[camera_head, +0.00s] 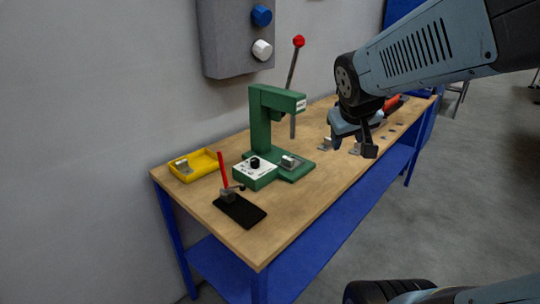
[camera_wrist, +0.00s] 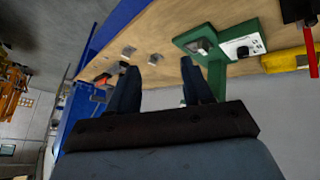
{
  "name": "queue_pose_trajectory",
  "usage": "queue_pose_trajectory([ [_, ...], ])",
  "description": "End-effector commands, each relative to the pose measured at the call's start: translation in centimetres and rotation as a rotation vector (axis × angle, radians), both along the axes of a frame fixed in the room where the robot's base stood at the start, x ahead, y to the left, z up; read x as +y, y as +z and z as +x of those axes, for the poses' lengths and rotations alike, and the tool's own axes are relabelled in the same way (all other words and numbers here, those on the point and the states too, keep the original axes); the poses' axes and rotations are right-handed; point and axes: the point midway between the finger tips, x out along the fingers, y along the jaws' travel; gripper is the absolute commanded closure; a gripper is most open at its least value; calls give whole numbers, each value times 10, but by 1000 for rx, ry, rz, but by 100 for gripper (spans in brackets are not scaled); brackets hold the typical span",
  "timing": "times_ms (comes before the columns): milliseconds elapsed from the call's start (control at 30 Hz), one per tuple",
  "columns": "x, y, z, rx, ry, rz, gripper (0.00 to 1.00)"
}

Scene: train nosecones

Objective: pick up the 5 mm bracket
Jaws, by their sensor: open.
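Several small grey metal brackets lie on the wooden workbench (camera_head: 215,205); which one is 5 mm I cannot tell. One bracket (camera_head: 326,143) is just left of my gripper (camera_head: 352,146) in the head view, and another (camera_head: 355,150) shows by the fingers. In the wrist view one bracket (camera_wrist: 155,58) shows between the fingertips of my gripper (camera_wrist: 159,66), another (camera_wrist: 128,50) up and left of it. My gripper is open and empty, pointing down above the bench; the fingers partly hide what is beneath.
A green press (camera_head: 262,120) with a red-knobbed lever stands mid-bench, holding a grey part (camera_head: 290,161). A yellow tray (camera_head: 207,163) with a grey piece and a black plate (camera_head: 240,210) with a red-handled clamp are at left. A grey wall box (camera_head: 228,40) hangs behind.

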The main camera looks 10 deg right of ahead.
Motion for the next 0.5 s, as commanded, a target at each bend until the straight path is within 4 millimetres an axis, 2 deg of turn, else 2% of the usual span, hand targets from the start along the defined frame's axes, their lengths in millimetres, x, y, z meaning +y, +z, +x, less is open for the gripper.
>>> queue_pose_trajectory([
  [33,-10,-8,16,-2,4,-35,50],
  [200,-32,-32,66,-39,72,-126,50],
  [500,-53,-90,136,-104,269,-138,50],
])
